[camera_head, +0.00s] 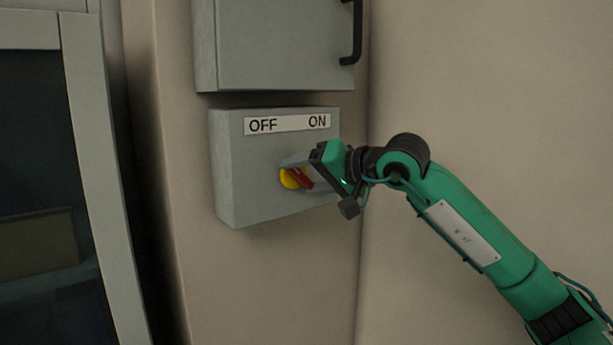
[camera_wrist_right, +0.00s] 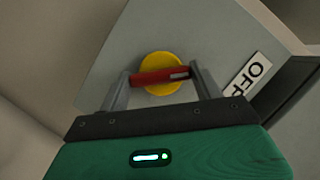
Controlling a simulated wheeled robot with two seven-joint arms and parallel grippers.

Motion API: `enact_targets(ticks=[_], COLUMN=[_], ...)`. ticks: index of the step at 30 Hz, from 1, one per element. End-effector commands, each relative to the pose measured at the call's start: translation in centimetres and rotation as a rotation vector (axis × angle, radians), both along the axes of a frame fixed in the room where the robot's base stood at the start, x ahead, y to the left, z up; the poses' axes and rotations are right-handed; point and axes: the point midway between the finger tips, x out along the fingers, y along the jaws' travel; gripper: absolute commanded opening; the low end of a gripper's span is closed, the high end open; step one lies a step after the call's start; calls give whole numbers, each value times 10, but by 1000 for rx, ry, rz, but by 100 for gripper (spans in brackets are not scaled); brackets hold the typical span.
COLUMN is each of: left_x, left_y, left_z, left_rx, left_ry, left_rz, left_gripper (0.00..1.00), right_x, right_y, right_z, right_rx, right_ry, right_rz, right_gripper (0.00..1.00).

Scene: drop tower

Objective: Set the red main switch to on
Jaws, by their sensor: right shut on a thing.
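The red main switch is a red bar handle (camera_head: 301,177) on a round yellow disc (camera_head: 288,179), on the front of a grey box (camera_head: 240,175). A white strip above reads OFF at left and ON at right. In the head view the handle slants from upper left to lower right. In the right wrist view the handle (camera_wrist_right: 158,76) has a white mark on its end nearer the OFF label (camera_wrist_right: 246,82). My right gripper (camera_head: 303,174) is shut on the handle, a finger at each end; it also shows in the wrist view (camera_wrist_right: 162,82). My left gripper is not in view.
A grey cabinet (camera_head: 275,45) with a black handle (camera_head: 354,32) hangs just above the switch box. A grey-framed dark window or door (camera_head: 50,150) stands at left. The beige wall (camera_head: 490,80) at right is bare.

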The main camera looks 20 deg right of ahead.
Motion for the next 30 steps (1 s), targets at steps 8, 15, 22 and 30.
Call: enact_targets(ticks=[8, 15, 22, 30], left_x=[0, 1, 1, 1], left_y=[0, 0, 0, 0], left_z=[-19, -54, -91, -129], left_rx=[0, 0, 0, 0], left_ry=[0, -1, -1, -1], left_rz=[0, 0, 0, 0], left_gripper=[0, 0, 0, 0], right_x=[0, 1, 1, 1], right_y=[-1, -1, -2, -2], right_z=[-5, -9, -10, -11], right_rx=[69, 230, 433, 675], right_ry=[24, 82, 156, 243], right_rz=[-1, -1, 0, 1], right_gripper=[43, 43, 43, 43])
